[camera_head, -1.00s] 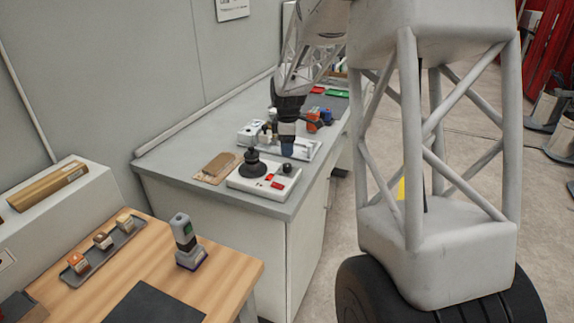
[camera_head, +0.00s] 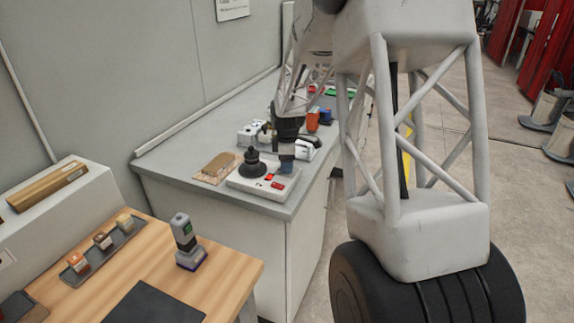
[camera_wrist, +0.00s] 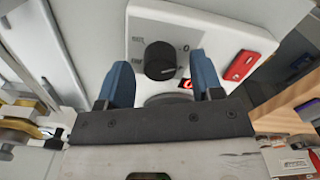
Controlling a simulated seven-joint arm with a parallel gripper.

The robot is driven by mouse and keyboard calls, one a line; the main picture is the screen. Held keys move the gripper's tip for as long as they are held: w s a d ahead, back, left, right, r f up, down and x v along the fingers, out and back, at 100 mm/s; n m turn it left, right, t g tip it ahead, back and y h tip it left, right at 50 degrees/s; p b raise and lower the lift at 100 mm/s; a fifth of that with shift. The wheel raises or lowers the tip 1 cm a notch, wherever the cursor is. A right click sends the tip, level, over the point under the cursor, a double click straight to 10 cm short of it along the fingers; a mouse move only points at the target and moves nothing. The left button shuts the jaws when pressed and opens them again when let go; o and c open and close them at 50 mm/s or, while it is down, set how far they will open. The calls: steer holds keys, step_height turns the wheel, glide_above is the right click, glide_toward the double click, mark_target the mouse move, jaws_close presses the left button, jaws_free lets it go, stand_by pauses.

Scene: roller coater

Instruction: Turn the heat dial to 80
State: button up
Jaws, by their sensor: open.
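The white control box (camera_head: 243,184) stands on the grey counter, with a tall black knob (camera_head: 252,164) on its left side. The small black dial (camera_wrist: 160,60) shows on the box in the wrist view, with small printed marks too blurred to read for sure. In the head view my gripper hides this dial. My gripper (camera_wrist: 160,64) is open, its two blue fingers on either side of the dial with gaps visible. I cannot tell how deep the fingertips reach. A red lit display (camera_wrist: 186,84) is partly hidden by the right finger, so its number is unreadable.
A red switch (camera_wrist: 241,65) sits on the box, right of the dial. A brown board (camera_head: 217,167) lies left of the box. White and orange items stand behind it on the counter (camera_head: 187,146). A wooden table (camera_head: 232,268) is in front.

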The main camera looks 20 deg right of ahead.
steer(key=shift+f, duration=0.45)
steer(key=c, duration=0.9)
